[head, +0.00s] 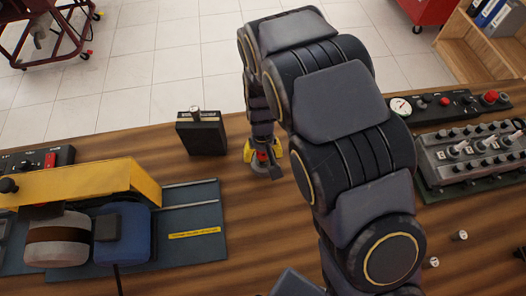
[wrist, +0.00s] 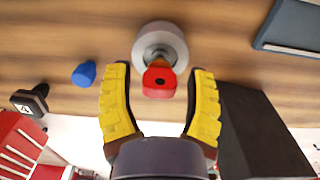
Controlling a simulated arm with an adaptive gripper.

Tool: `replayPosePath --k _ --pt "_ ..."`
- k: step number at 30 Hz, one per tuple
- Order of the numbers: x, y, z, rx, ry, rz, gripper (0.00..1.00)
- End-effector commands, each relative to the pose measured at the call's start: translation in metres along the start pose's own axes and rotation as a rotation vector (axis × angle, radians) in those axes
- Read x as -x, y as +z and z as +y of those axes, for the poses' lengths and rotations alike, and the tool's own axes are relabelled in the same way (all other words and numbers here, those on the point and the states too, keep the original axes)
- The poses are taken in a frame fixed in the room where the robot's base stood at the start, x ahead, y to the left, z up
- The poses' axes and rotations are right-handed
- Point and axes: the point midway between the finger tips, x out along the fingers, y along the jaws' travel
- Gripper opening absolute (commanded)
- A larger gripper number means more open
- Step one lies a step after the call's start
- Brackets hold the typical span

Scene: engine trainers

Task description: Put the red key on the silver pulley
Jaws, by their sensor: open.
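The silver pulley (wrist: 147,40) lies on the wooden bench at the top middle of the wrist view; its rim also shows below my gripper in the head view (head: 262,174). The red key (wrist: 158,83) appears over the pulley's near side, its shaft reaching toward the pulley's centre. I cannot tell how firmly it is seated. My gripper (wrist: 161,70) is open, its yellow fingers on either side of the key with visible gaps. In the head view my gripper (head: 263,156) is just above the pulley, with the red key (head: 262,155) between the fingers.
A black box (head: 203,135) stands just left of my gripper. A blue mat (head: 205,248) with a yellow-armed machine (head: 90,183) is at left; an engine head (head: 470,152) is at right. A small blue object (wrist: 84,74) lies near the pulley.

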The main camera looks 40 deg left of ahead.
Motion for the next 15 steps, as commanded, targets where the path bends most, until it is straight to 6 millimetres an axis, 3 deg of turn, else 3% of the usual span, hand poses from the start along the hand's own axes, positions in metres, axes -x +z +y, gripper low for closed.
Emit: replayPosePath --k 8,15 --pt "0.029 -0.001 0.0 0.0 0.0 0.005 0.54" --pt "0.082 -0.002 0.0 -0.001 0.0 0.009 0.54"
